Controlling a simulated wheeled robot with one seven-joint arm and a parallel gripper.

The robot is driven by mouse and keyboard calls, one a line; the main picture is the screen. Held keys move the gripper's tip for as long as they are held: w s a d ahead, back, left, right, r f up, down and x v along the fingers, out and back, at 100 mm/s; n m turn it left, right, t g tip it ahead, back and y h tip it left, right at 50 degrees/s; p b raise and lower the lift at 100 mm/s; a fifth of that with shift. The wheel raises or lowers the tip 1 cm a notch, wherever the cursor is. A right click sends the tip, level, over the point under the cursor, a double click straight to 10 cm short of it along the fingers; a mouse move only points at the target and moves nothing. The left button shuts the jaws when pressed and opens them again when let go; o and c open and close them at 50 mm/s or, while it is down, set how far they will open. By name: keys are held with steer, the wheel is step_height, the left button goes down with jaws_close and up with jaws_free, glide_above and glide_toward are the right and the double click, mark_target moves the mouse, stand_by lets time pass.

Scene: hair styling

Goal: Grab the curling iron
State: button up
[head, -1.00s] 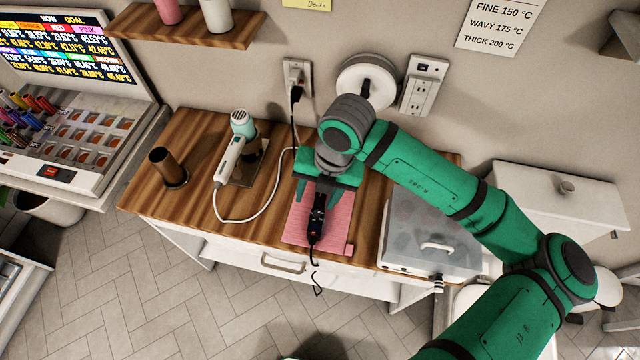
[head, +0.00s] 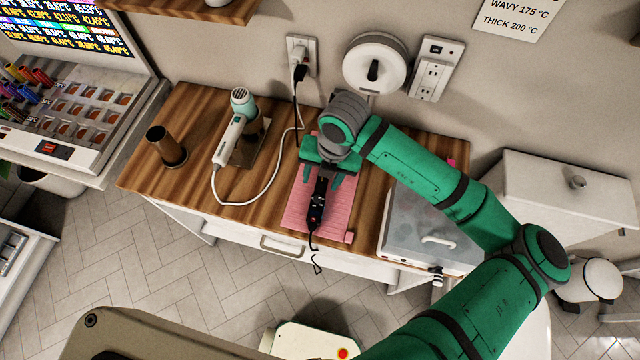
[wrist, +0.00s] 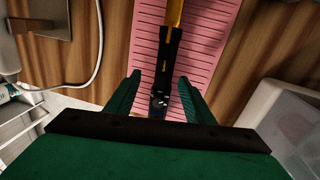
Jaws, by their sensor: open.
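The curling iron (head: 317,209) lies on a pink ribbed mat (head: 341,214) on the wooden counter, its black handle toward the counter's front edge. In the wrist view its black body (wrist: 168,68) runs up to a golden barrel (wrist: 174,12). My gripper (head: 322,178) is over the mat, with its fingers apart on either side of the iron. In the wrist view my gripper (wrist: 160,92) shows a finger left and right of the black handle, with gaps on both sides. The far part of the iron is hidden under my gripper in the head view.
A hair dryer (head: 236,127) in a stand and a brown cup (head: 165,147) are to the left. A clear-lidded box (head: 426,228) is to the right. A white cord (head: 262,196) loops left of the mat. The iron's cord hangs over the front edge.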

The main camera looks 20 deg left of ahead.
mark_target(321, 184)
step_height(321, 184, down, 3)
steer(key=shift+r, duration=0.2)
steer(key=shift+w+f, duration=0.25)
steer(key=shift+f, duration=0.2)
steer(key=shift+d, duration=0.15)
steer(key=c, duration=0.8)
steer(key=shift+s, duration=0.1)
jaws_close()
steer(key=shift+a, duration=0.2)
